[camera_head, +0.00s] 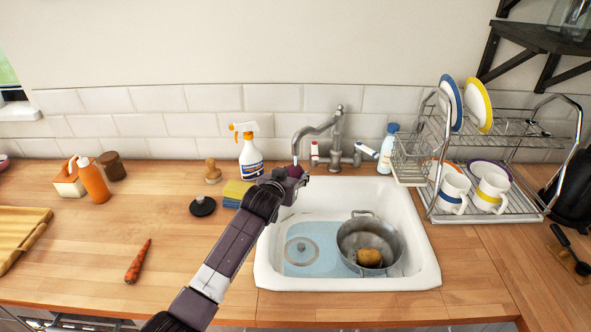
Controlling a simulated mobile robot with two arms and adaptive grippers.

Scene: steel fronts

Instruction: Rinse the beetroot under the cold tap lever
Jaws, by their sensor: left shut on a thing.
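My left gripper (291,183) reaches over the back left corner of the white sink (427,243). It is shut on the dark purple beetroot (296,171), which shows just under the spout end of the grey tap (321,132). The gripper hides part of the beetroot. The tap has a red-marked lever (314,152) on its left and a blue-marked cold lever (366,150) on its right. I cannot tell whether water runs. My right gripper is not in view.
A spray bottle (251,158) and sponges (236,189) stand left of the tap. A dish rack (437,210) is at right. A carrot (138,262) lies on the left counter.

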